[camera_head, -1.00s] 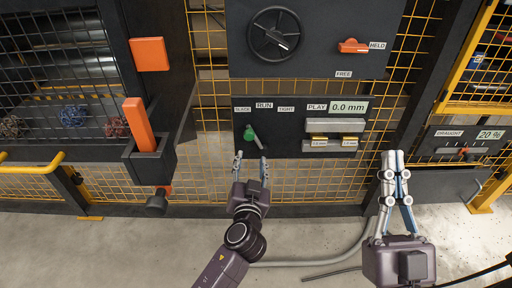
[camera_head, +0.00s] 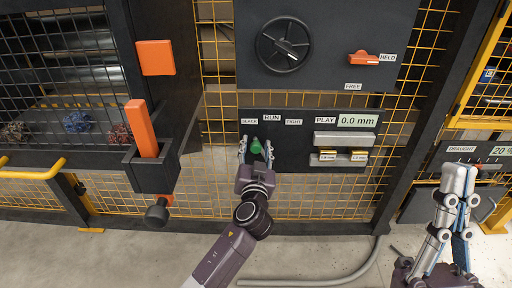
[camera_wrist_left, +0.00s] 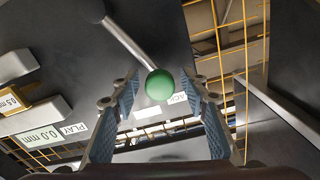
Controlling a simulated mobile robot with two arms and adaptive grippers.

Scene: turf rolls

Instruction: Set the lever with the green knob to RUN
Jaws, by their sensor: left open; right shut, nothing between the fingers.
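The lever's green knob (camera_head: 256,145) is on the dark panel (camera_head: 308,113), below the SLACK, RUN and TIGHT labels and nearer SLACK than TIGHT. In the left wrist view the green knob (camera_wrist_left: 159,85) ends a metal rod, with part of the SLACK label behind it. My left gripper (camera_head: 256,151) is open, one finger on each side of the knob. I cannot tell whether either finger touches it. The RUN label (camera_head: 271,117) is up and right of the knob. My right gripper (camera_head: 459,172) is shut and empty, away at the right.
The PLAY display (camera_head: 358,120) reads 0.0 mm, above blocks with yellow parts (camera_head: 343,156). An orange lever (camera_head: 141,128) stands at the left. Yellow mesh surrounds the panels.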

